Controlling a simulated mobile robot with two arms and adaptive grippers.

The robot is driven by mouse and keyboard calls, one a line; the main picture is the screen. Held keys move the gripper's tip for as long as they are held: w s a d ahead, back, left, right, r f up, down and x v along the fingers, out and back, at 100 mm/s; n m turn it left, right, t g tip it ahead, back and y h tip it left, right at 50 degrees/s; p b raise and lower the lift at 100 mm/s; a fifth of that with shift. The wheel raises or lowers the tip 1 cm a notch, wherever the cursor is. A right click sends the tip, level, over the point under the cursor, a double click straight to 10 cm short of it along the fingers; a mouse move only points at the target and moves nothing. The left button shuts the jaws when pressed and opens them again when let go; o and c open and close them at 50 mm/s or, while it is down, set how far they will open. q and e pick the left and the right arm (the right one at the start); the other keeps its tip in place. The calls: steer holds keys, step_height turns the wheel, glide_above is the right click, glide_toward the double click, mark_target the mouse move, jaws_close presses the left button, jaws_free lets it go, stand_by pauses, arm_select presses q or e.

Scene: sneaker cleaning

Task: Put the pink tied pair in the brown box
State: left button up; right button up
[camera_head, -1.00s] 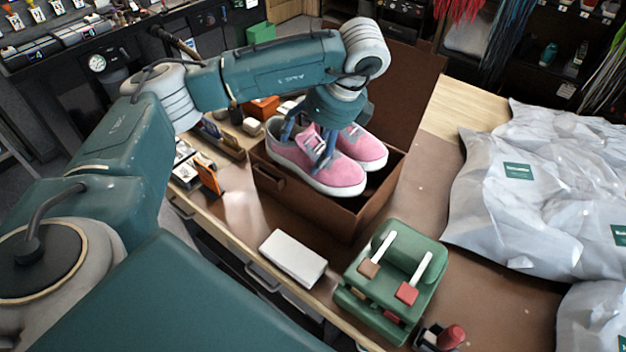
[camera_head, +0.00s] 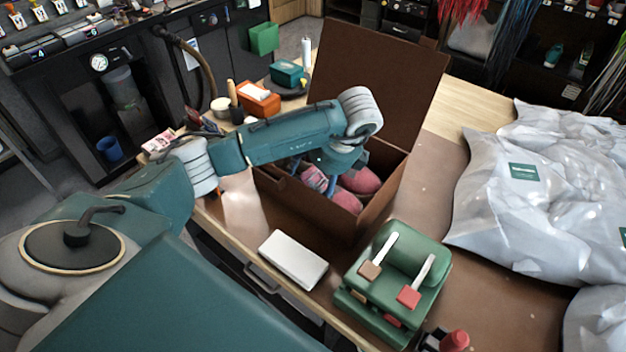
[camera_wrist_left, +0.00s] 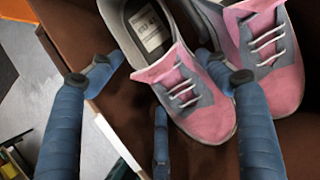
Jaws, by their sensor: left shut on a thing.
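The pink tied pair (camera_head: 360,181) is down inside the open brown box (camera_head: 325,211), partly hidden by my left arm. My left gripper (camera_head: 322,176) is inside the box opening, shut on the pair. In the left wrist view its blue fingers (camera_wrist_left: 158,72) are on both sides of one shoe. Whether the soles touch the box floor is hidden. My right gripper is not in view.
The box lid (camera_head: 372,70) stands open at the back. Pale plastic bags (camera_head: 530,200) fill the right side. An orange box (camera_head: 258,98) sits behind my arm.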

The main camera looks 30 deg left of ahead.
arm_select(q)
steer(key=shift+r, duration=0.1)
steer(key=o, duration=1.7)
steer(key=v, duration=1.2)
steer(key=shift+p, duration=0.45)
